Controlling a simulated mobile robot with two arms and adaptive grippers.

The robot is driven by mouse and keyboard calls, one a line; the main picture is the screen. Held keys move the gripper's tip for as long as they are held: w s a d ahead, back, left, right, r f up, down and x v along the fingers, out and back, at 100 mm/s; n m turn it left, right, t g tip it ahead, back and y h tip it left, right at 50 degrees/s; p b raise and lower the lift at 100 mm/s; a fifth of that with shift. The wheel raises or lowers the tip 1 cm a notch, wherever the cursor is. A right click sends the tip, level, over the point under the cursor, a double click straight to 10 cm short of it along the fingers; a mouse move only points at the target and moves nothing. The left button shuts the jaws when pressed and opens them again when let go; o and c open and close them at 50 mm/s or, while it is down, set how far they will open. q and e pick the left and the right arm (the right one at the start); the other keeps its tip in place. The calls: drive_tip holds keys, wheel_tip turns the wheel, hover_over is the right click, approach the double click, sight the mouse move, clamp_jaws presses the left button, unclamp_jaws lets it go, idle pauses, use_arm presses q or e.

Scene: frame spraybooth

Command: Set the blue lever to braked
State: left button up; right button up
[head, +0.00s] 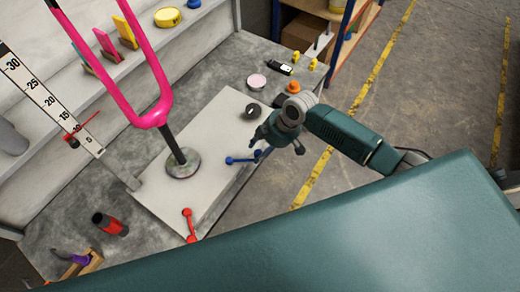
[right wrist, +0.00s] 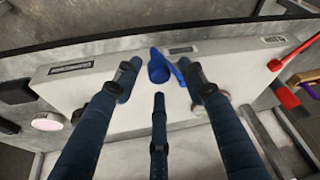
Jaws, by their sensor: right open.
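The blue lever (head: 243,159) is on the near right side of a pale plate (head: 220,118) in the head view, a short bar with a round knob at its outer end. In the right wrist view the blue lever (right wrist: 158,68) appears between my spread fingers. My right gripper (head: 279,143) is open, just right of the lever, and its fingers partly hide the lever's right end. In the right wrist view the gripper (right wrist: 160,80) shows three dark fingers around the lever, with no clear contact. Labels beside the lever are too small to read. My left gripper is not in view.
A red lever (head: 189,225) stands on the plate's near left part. A pink fork frame (head: 152,113) rises from a round base. A black ring (head: 253,111), a pink tin (head: 256,82) and an orange knob (head: 293,87) lie behind. A red-black tool (head: 110,224) lies at left.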

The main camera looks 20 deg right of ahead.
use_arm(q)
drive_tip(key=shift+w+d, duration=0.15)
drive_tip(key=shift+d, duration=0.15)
use_arm(e)
drive_tip(key=shift+a+f, duration=0.1)
drive_tip(key=shift+f, duration=0.2)
clamp_jaws()
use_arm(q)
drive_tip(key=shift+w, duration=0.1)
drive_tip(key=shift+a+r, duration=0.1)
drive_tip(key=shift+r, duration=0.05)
use_arm(e)
drive_tip(key=shift+r, duration=0.1)
